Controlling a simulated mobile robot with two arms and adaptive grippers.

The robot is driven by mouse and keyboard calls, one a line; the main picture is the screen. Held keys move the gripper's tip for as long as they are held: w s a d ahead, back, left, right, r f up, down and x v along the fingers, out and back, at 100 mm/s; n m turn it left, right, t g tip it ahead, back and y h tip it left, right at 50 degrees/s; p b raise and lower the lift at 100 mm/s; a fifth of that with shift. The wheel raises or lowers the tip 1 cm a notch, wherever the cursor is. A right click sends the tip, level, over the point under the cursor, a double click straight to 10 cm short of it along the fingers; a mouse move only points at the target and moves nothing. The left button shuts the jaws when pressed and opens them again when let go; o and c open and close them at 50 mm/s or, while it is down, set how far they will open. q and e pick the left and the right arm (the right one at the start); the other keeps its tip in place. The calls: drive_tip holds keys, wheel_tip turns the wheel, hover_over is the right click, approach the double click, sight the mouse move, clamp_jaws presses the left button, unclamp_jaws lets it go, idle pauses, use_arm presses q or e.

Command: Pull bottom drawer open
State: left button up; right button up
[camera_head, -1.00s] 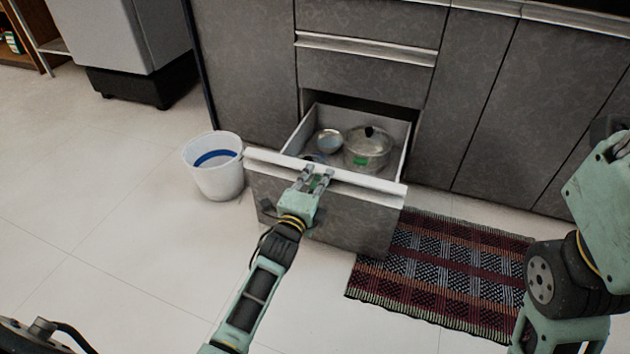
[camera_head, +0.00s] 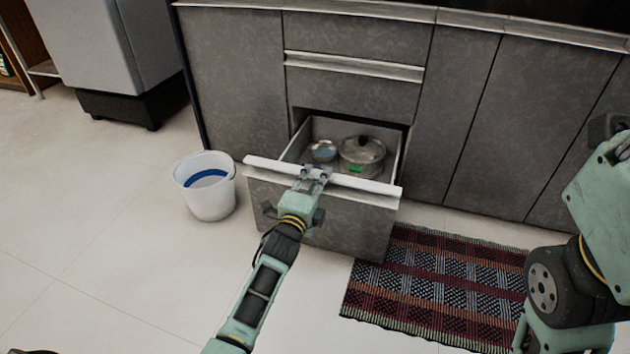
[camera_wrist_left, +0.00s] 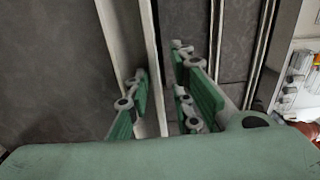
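The bottom drawer (camera_head: 335,225) stands partly open in the grey cabinet, with a white strip (camera_head: 365,184) along its top front edge. Inside it are a lidded pot (camera_head: 362,156) and a small metal bowl (camera_head: 323,151). My left gripper (camera_head: 313,177) is at the middle of this strip, its fingers reaching over the top edge. In the left wrist view its two green-padded fingers (camera_wrist_left: 165,100) are apart with a gap between them, around a pale edge. I cannot tell whether either finger touches it.
A white bucket (camera_head: 207,192) with a blue band stands close to the drawer's left side. A patterned rug (camera_head: 435,287) lies at the right of the drawer front. Closed cabinet doors (camera_head: 535,120) are beyond it. Open tiled floor is at the left.

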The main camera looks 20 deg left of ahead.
use_arm(q)
drive_tip(key=shift+s+f, duration=0.1)
drive_tip(key=shift+s, duration=0.1)
drive_tip(key=s, duration=1.1)
drive_tip(key=shift+s+a, duration=0.25)
drive_tip(key=shift+s, duration=0.05)
